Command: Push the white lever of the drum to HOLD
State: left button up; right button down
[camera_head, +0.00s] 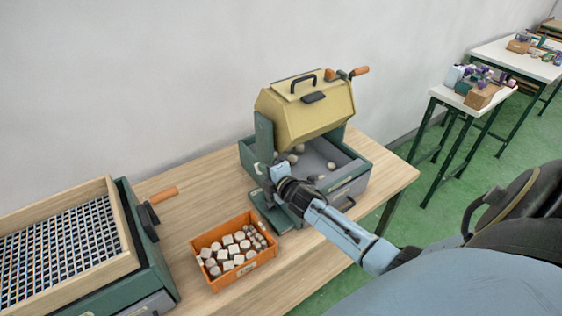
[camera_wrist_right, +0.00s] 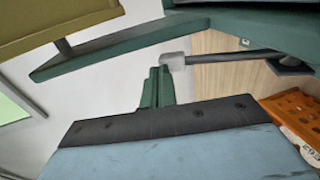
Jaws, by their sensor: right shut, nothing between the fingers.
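The yellow drum (camera_head: 303,112) hangs on a green stand (camera_head: 264,137) over a grey tray in the head view. Its underside edge (camera_wrist_right: 50,22) shows at the top left of the right wrist view. My right gripper (camera_head: 269,169) is shut and empty at the stand's near side. Its fingertips (camera_wrist_right: 158,72) appear close beside the white lever end; I cannot tell whether they touch. No HOLD mark is readable. My left gripper is not in view.
An orange crate (camera_head: 216,284) with several pale pieces stands left of my right arm. A wooden-framed mesh screen (camera_head: 108,187) on a green box fills the left. The wooden table (camera_head: 205,201) is bare between them. Two white-topped side tables (camera_head: 451,95) stand at the far right.

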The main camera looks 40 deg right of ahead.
jog(key=r+p+v, duration=0.2)
jog(key=v, duration=1.1)
jog(key=shift+r, duration=0.3)
